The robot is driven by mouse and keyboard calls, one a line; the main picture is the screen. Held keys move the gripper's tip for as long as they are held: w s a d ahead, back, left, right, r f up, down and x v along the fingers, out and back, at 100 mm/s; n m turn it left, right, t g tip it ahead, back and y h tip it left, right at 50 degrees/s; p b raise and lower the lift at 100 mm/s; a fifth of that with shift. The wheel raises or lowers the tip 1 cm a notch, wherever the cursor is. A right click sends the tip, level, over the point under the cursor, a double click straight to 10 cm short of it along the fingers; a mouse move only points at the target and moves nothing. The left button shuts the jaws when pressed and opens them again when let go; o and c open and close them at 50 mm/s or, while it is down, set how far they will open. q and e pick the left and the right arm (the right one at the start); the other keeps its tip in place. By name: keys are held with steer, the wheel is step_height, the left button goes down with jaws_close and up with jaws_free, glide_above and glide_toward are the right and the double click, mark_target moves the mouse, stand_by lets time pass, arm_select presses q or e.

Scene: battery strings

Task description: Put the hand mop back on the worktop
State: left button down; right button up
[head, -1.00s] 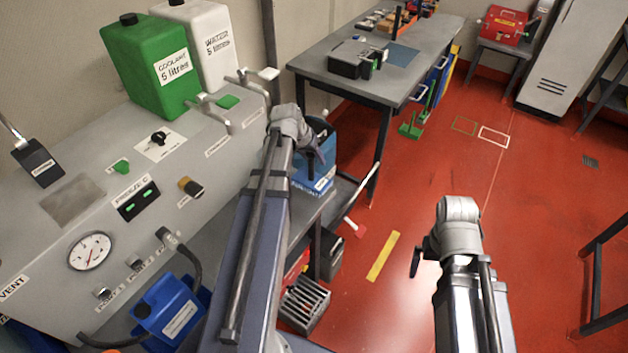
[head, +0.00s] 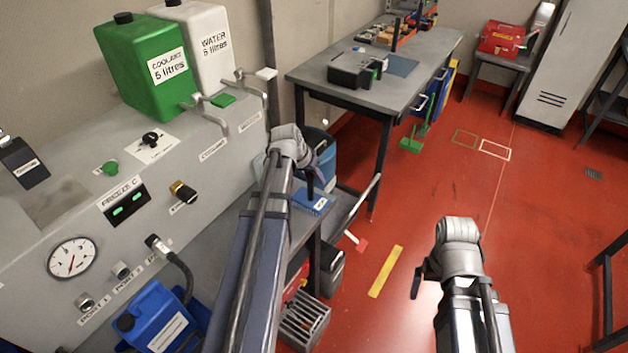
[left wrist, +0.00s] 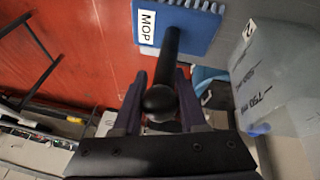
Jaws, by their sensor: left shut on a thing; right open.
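The hand mop is a blue block with a dark upright handle and a white MOP label. Its blue head (head: 313,201) shows below my left gripper in the head view, and also at the top of the left wrist view (left wrist: 196,28). My left gripper (head: 314,182) is shut on the mop's handle (left wrist: 170,62). The mop is over or on the grey worktop (head: 224,232) near its right end; I cannot tell whether it touches. My right gripper (head: 418,284) is open and empty above the red floor.
A translucent container (left wrist: 285,70) stands close beside the mop. A blue jug (head: 158,318) and hose are at lower left, below the gauge panel (head: 150,190). A dark bench (head: 425,95) with parts stands behind. Red floor at right is mostly clear.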

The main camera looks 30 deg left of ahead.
arm_select(q)
steer(key=shift+f, duration=0.15)
steer(key=shift+c, duration=2.3)
jaws_free()
steer(key=shift+s+r+p, duration=0.15)
steer(key=shift+r+p, duration=0.35)
steer(key=shift+r, duration=0.1)
steer(key=p+v, duration=1)
steer(key=v, duration=0.1)
steer(key=b+x, duration=1.1)
steer(key=x, duration=0.1)
steer(key=shift+f, duration=0.15)
